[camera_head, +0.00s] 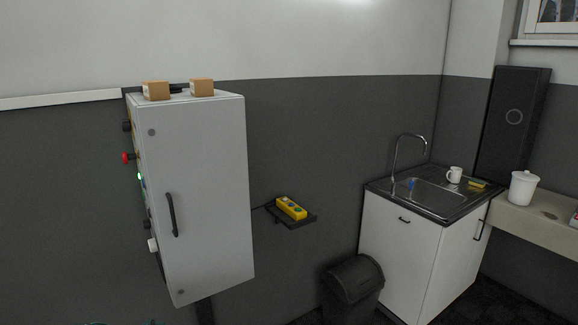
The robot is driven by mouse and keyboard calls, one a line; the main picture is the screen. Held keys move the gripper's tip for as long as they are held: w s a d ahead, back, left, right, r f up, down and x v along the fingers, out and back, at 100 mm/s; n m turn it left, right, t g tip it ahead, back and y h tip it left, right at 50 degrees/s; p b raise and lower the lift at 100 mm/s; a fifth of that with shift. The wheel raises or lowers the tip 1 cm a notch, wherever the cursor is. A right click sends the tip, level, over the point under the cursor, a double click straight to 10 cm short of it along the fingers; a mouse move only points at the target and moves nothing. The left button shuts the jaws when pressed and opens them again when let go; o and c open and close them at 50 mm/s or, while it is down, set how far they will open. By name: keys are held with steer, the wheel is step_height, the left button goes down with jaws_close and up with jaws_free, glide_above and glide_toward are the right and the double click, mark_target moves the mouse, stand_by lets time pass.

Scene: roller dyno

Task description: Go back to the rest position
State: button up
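My gripper does not show in the head camera view, so its pose and what it may hold are hidden. The task names no other object. A light grey control cabinet (200,205) hangs at the left with its front door shut and a dark handle on it. On its left side are several knobs, a red button (126,158) and a lit green lamp (140,176). Two small cardboard boxes (156,91) (202,87) sit on its top.
A yellow pendant control (291,208) lies on a small dark wall shelf (293,222). A dark bin (352,290) stands below, beside a white sink cabinet (402,255) with a mug (454,175) on top. A white lidded container (523,188) stands on the right counter (540,222).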

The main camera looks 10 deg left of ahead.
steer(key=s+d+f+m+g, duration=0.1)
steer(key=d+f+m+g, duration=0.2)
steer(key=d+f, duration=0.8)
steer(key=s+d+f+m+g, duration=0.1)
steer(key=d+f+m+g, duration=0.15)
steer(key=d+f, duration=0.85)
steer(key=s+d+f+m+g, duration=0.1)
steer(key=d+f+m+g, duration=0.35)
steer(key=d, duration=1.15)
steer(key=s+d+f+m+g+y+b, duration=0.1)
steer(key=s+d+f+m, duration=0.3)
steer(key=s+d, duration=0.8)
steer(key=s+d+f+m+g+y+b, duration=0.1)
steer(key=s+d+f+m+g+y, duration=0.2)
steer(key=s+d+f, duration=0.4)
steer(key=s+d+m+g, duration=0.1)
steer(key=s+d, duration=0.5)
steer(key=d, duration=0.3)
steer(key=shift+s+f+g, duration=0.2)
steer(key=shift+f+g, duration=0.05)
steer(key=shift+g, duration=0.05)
